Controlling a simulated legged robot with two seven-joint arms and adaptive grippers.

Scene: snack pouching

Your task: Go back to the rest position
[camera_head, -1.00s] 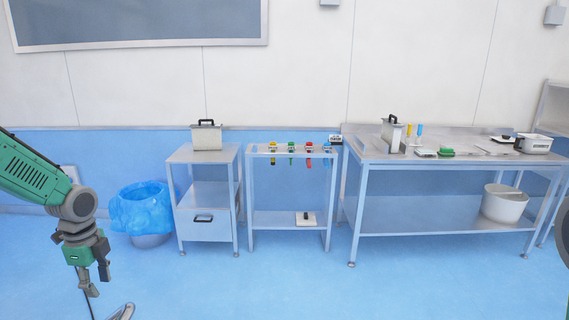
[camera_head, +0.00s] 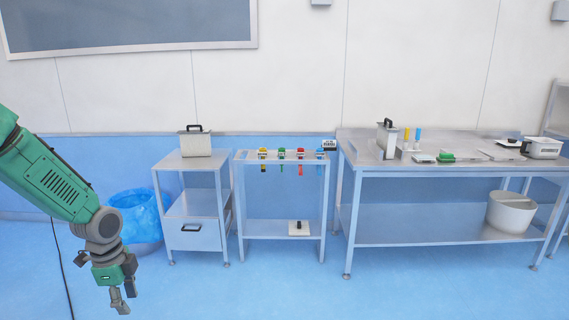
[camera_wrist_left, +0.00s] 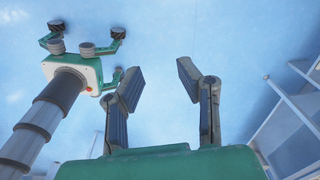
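My left gripper (camera_head: 123,298) hangs at the lower left of the head view, fingers pointing down, over the blue floor and in front of the blue-lined bin. In the left wrist view its two dark fingers (camera_wrist_left: 160,80) stand apart with only bare floor between them, so it is open and empty. It touches nothing that I can see. My right gripper does not show in either view.
A bin with a blue liner (camera_head: 140,212) stands behind my left arm. A small cart (camera_head: 190,241) holds a lidded metal box (camera_head: 195,142). A rack (camera_head: 280,231) carries coloured tools. A long steel table (camera_head: 430,169) stands right. The front floor is clear.

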